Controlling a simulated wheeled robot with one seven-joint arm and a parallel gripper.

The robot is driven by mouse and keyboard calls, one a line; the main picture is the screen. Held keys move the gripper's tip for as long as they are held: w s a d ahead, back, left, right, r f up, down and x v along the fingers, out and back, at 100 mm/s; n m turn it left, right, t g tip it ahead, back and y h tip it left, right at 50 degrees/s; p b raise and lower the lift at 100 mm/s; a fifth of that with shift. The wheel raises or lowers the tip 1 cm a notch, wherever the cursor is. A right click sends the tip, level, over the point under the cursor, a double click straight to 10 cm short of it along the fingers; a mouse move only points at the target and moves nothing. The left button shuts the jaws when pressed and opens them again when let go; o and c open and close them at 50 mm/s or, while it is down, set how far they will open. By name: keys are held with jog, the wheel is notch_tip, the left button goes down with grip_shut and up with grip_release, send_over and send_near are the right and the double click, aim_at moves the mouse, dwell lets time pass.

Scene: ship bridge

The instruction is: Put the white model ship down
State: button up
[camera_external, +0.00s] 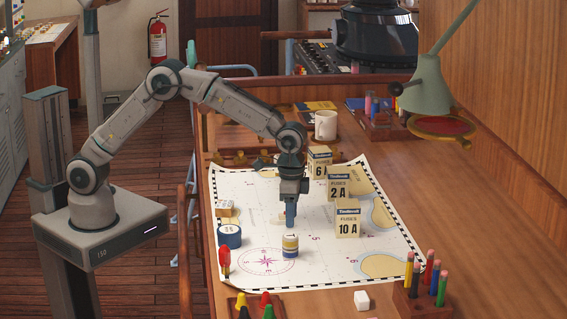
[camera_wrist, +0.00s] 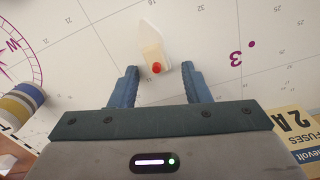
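The white model ship (camera_wrist: 152,46), with a pointed bow and a red spot near its stern, shows on the chart (camera_wrist: 85,60) in the wrist view. My gripper (camera_wrist: 160,72) is open, its blue fingers on either side of the ship's stern with a gap at each side. In the external view my gripper (camera_external: 291,221) points straight down, low over the middle of the chart (camera_external: 240,186). A small pale part of the ship (camera_external: 278,218) shows beside the fingers; the rest is hidden.
Fuse boxes (camera_external: 348,221) stand right of my gripper. A banded cylinder (camera_external: 290,246) and a blue tape roll (camera_external: 229,236) are in front and to the left. A mug (camera_external: 325,125) stands behind, pencil holders (camera_external: 425,295) at front right. A green lamp (camera_external: 428,88) overhangs the right side.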

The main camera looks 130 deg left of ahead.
jog(key=shift+r, duration=0.1)
notch_tip(320, 180, up, 12)
jog(key=shift+r, duration=0.15)
dwell(0.4)
jog(key=s+d+r+m+t, duration=0.1)
jog(key=s+d+r, duration=0.2)
jog(key=s+d, duration=0.4)
jog(key=s+d+r+m, duration=0.2)
jog(key=s+d, duration=0.2)
jog(key=d, duration=0.5)
jog(key=s+d+f+m, duration=0.1)
jog(key=s+d+f, duration=0.1)
jog(key=s, duration=0.4)
jog(key=s+d+f+m+t, duration=0.1)
jog(key=s+d+f, duration=0.1)
jog(key=s+d, duration=0.3)
jog(key=s+d+f+m+t, duration=0.1)
jog(key=s+d+f, duration=0.1)
jog(key=s, duration=0.6)
jog(key=shift+s+d+f, duration=0.15)
jog(key=shift+d+f, duration=0.1)
jog(key=shift+d, duration=0.4)
